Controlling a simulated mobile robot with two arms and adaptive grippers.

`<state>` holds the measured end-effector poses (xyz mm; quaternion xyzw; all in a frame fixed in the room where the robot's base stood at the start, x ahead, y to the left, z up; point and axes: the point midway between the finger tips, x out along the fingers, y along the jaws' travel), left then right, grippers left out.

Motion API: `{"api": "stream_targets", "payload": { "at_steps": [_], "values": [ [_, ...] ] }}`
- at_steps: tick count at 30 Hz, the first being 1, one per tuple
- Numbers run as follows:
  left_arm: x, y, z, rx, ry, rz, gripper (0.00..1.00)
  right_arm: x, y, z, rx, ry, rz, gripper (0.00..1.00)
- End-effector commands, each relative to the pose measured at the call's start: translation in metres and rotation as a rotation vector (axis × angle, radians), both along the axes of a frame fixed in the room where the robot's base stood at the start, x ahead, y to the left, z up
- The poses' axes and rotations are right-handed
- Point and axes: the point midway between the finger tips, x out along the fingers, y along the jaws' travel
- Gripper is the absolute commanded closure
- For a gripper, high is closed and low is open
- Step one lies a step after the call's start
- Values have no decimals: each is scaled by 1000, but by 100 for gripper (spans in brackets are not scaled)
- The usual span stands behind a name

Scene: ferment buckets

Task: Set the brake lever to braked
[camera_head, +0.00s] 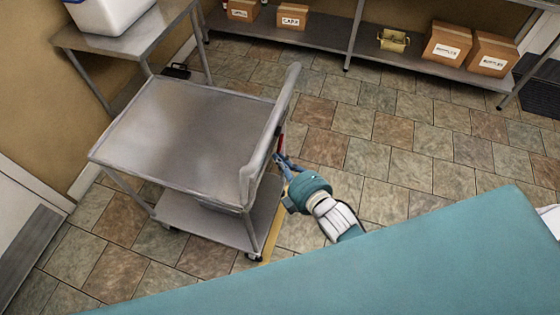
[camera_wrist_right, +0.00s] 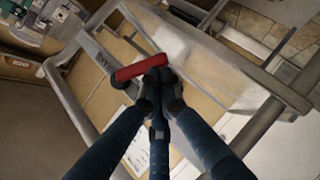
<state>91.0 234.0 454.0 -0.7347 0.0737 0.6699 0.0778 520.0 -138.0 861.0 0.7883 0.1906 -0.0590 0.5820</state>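The brake lever has a red grip (camera_wrist_right: 138,68) at the side of the steel cart. In the head view only a thin red strip of the lever (camera_head: 280,142) shows, below the cart's handle rail. My right gripper (camera_wrist_right: 158,78) has its dark fingers drawn together at the right end of the red grip. They overlap it in the wrist view; I cannot tell whether they touch it or hold it. In the head view my right gripper (camera_head: 283,163) is beside the cart's right side. My left gripper is not in view.
The steel cart (camera_head: 190,130) stands on the tiled floor with a lower shelf (camera_head: 205,220). A steel table (camera_head: 125,42) bearing a white tub (camera_head: 108,12) stands behind it. A low shelf (camera_head: 385,60) with boxes runs along the back. Tiles right of the cart are clear.

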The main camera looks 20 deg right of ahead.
Motion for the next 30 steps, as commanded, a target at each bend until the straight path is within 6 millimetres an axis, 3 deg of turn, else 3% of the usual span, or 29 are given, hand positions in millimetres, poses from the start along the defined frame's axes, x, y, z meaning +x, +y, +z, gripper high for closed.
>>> {"api": "stream_targets", "payload": {
  "at_steps": [11, 21, 30],
  "values": [
    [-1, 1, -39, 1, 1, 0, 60, 4, -3, -18, -72, -108, -2, 100],
    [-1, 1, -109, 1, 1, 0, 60, 19, -12, -37, -233, -348, -3, 100],
    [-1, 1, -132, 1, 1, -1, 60, 34, -23, -39, -277, -407, 1, 100]
  ]
}}
